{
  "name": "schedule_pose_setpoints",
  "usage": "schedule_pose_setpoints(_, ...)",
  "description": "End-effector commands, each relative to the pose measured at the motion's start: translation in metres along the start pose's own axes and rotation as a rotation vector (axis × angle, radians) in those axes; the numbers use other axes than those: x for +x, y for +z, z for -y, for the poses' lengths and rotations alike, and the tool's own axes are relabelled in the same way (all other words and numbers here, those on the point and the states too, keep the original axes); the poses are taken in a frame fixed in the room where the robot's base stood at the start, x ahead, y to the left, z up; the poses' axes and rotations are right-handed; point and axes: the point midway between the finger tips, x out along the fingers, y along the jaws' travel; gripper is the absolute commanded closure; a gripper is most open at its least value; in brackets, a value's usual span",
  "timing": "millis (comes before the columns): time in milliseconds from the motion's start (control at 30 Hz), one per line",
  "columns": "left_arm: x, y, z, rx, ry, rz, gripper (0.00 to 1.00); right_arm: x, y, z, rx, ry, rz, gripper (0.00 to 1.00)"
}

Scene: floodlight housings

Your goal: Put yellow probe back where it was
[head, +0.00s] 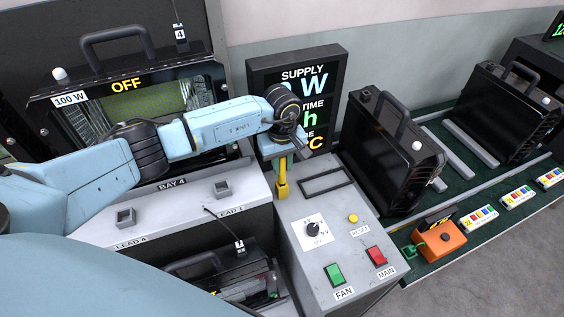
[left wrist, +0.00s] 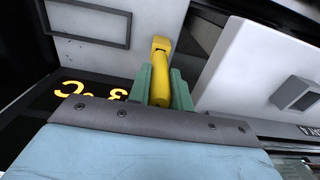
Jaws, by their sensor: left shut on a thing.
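The yellow probe (head: 283,184) hangs upright below my left gripper (head: 284,154), at the left edge of the grey control console (head: 290,230). In the left wrist view, the green fingers of my left gripper (left wrist: 161,90) are closed on the yellow probe (left wrist: 160,50). I cannot tell whether its lower end touches the console. A dark rectangular outline (head: 305,190) lies on the console top, just right of the probe. It also shows in the left wrist view (left wrist: 130,28). My right gripper is not in view.
The supply display (head: 297,73) stands close behind my gripper. The console carries a dial (head: 312,229), a green FAN switch (head: 334,274) and a red MAIN switch (head: 376,256). A black floodlight housing (head: 390,150) stands to the right. The BAY 4 ledge (head: 180,205) lies to the left.

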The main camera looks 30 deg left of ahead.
Motion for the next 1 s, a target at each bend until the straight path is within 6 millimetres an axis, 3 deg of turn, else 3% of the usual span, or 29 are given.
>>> schedule_pose_setpoints(267, 0.004, 0.0, 0.0, 0.0, -0.001, -0.001, 1.0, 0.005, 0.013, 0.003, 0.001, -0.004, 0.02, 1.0)
schedule_pose_setpoints(300, 0.003, 0.0, 0.0, 0.0, -0.001, 0.0, 0.74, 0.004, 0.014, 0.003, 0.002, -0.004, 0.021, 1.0)
schedule_pose_setpoints(433, 0.003, 0.0, 0.0, 0.0, -0.001, 0.0, 0.57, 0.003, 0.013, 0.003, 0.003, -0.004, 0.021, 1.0)
schedule_pose_setpoints(800, -0.001, 0.0, 0.0, -0.001, -0.001, 0.0, 0.57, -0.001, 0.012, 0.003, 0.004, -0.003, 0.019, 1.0)
schedule_pose_setpoints(1000, -0.033, -0.002, 0.0, 0.001, 0.003, -0.004, 0.57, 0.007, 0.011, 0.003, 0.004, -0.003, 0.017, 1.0)
